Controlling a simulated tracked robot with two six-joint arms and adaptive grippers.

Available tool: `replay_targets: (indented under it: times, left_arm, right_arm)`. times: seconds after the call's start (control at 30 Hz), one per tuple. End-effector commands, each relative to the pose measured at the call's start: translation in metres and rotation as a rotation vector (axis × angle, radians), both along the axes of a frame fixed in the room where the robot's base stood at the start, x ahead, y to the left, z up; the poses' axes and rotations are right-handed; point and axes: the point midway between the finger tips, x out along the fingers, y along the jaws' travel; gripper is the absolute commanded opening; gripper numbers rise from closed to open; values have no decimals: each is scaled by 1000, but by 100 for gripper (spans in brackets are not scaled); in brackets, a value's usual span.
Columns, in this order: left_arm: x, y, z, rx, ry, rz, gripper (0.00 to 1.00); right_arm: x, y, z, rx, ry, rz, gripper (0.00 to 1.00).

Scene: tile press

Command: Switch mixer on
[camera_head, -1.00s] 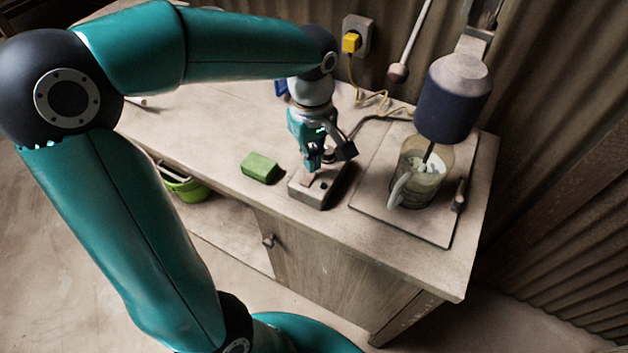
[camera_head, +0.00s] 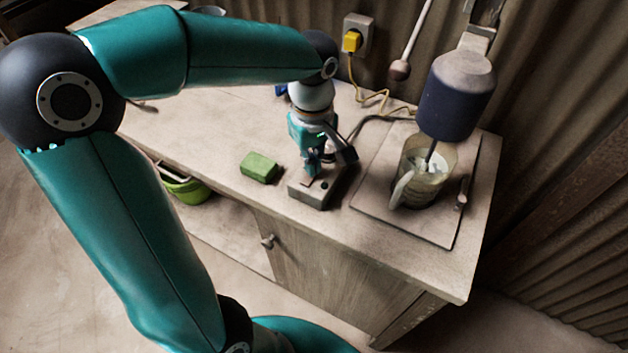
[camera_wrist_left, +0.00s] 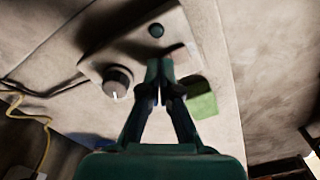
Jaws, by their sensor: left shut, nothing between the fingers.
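The mixer (camera_head: 455,95) is a dark blue motor with a grey top on the wall side, its rod reaching down into a clear jug (camera_head: 424,178). A small pale control box (camera_head: 312,198) lies on the worktop left of it. In the left wrist view the box (camera_wrist_left: 185,30) carries a grey round knob (camera_wrist_left: 117,82) and a dark round button (camera_wrist_left: 156,30). My left gripper (camera_head: 311,172) points down over the box, fingers shut and empty. In the wrist view its tips (camera_wrist_left: 159,64) are between knob and green block, below the button; I cannot tell whether they touch the box.
A green block (camera_head: 259,167) lies just left of the box. A board (camera_head: 430,230) lies under the jug. Cables run from the box towards the yellow plug (camera_head: 351,42) on the wall. A green bucket (camera_head: 187,188) stands below. The worktop's front right is clear.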

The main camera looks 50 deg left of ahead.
Motion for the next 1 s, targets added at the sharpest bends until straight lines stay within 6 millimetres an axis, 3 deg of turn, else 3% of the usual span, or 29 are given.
replay_targets:
  times: [0.47, 1.0]
  left_arm:
    - [0, 0, -1, 0, 0, 0, 0]
    - [0, 0, 42, 0, 0, -1, 0]
  right_arm:
    - [0, 0, -1, 0, 0, 0, 40]
    - [0, 0, 35, 0, 0, 0, 40]
